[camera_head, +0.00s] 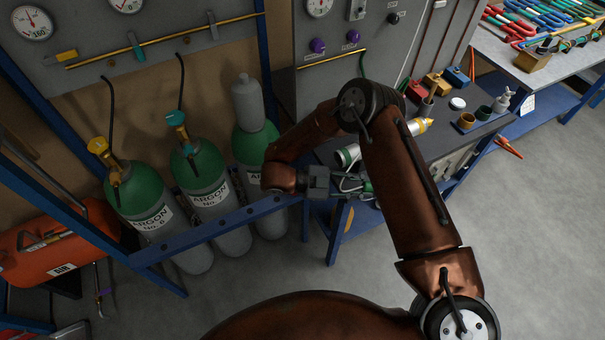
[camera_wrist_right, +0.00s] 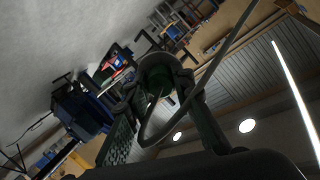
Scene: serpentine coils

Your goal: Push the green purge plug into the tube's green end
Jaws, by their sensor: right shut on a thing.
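The tube lies on the bench, mostly hidden behind my right arm. Its green end (camera_head: 347,155) shows to the left of the arm and its yellow end (camera_head: 419,126) to the right. My right gripper (camera_head: 357,185) points right at the bench's near edge, below and apart from the green end in the picture. It is shut on the green purge plug (camera_head: 367,188), which shows small and partly covered. In the right wrist view the plug (camera_wrist_right: 157,79) sits dark green between the fingers, with a thin grey line looping from it. My left gripper is not in view.
Small containers (camera_head: 467,120) and a spray bottle (camera_head: 502,101) stand on the bench's right part. Several argon cylinders (camera_head: 205,185) stand left behind a blue rail (camera_head: 230,222). A red air tank (camera_head: 60,255) lies far left.

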